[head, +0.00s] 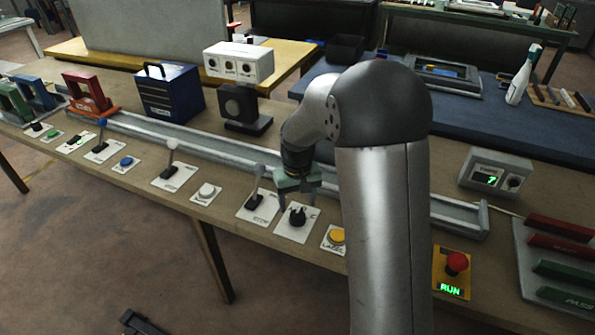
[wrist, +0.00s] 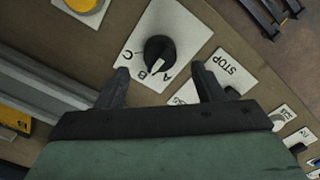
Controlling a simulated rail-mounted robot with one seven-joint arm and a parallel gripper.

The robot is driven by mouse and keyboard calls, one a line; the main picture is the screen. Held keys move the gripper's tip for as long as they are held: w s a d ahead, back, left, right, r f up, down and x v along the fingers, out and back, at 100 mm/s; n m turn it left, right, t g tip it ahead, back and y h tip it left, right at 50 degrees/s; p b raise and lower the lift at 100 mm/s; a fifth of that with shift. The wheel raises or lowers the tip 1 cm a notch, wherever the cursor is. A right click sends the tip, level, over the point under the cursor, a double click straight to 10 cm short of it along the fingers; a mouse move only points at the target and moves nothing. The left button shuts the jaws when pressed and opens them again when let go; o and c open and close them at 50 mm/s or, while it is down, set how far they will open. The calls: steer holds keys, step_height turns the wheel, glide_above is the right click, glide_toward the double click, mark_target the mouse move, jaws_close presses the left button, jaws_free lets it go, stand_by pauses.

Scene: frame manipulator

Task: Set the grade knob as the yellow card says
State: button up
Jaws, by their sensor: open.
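The grade knob (wrist: 160,50) is a black round knob on a white plate (wrist: 190,22) lettered A, B and C. Its white pointer line sits between B and A in the wrist view; I cannot tell exactly which letter it marks. In the head view the knob (head: 297,214) sits on the bench's front side. My gripper (wrist: 160,70) is open and empty, its fingers apart with the knob between and beyond the tips. In the head view my gripper (head: 296,190) hangs just above the knob. I cannot identify the yellow card; a cut-off yellow item (wrist: 14,119) shows beyond the rail.
A lever on a STOP plate (head: 257,205) stands left of the knob, and a yellow button (head: 336,236) right of it. A metal rail (head: 215,157) runs behind. A red button (head: 457,263) sits above a RUN display. A grey box (head: 495,172) shows a green digit.

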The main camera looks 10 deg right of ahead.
mark_target(298, 212)
step_height(298, 212, up, 13)
steer(key=shift+f, duration=0.15)
stand_by(0.4)
steer(key=s+f, duration=0.2)
steer(key=s, duration=1.1)
steer(key=s+a+f, duration=0.1)
steer(key=s+f, duration=0.1)
steer(key=s, duration=1.1)
steer(key=shift+s+f, duration=0.3)
steer(key=shift+f, duration=0.1)
